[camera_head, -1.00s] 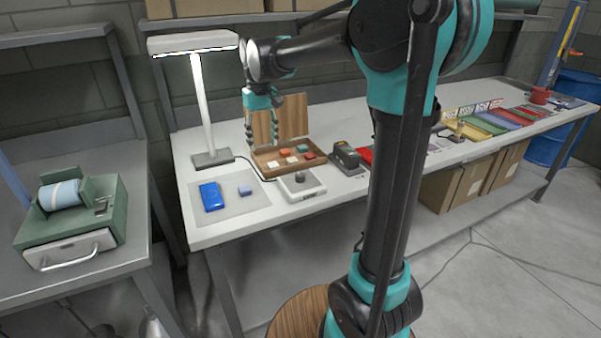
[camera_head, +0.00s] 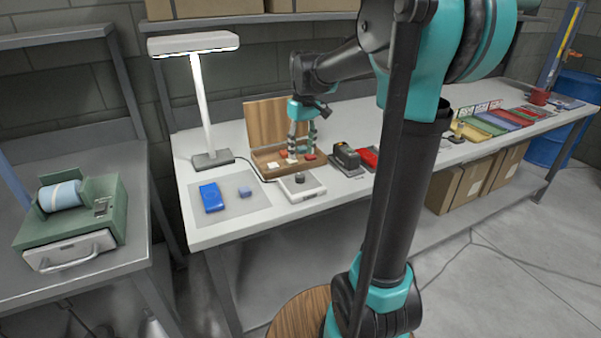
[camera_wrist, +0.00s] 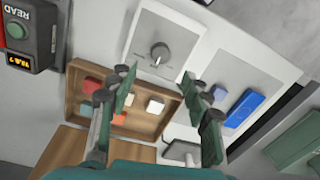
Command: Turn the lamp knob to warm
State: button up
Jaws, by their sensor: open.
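The lamp (camera_head: 193,43) stands on the bench with its white head lit. A black cable runs from its base toward a pale control box (camera_head: 318,191) with a round grey knob (camera_head: 299,177). In the wrist view the box (camera_wrist: 183,42) and knob (camera_wrist: 159,53) are unobstructed; the marks around the knob are too small to read. My gripper (camera_head: 303,150) is open and empty above the wooden case, behind the control box. In the wrist view its fingertips (camera_wrist: 158,86) are spread, with the knob beyond the gap between them. I see no contact with the knob.
An open wooden case (camera_head: 266,164) with several coloured blocks lies behind the control box. A blue item (camera_head: 211,197) and a small blue block (camera_head: 245,191) lie on a grey mat to its left. A dark device (camera_head: 346,159) stands to its right.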

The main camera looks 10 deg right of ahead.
aim_at(300, 175)
jog(key=f, duration=0.8)
jog(key=shift+s+a+f, duration=0.1)
jog(key=shift+a+f, duration=0.1)
jog(key=shift+f, duration=0.1)
grip_shut()
jog(key=shift+m, duration=0.3)
jog(key=m, duration=0.4)
jog(key=shift+m, duration=0.3)
jog(key=m, duration=0.5)
jog(key=shift+s+m, duration=0.1)
jog(key=shift+m, duration=0.2)
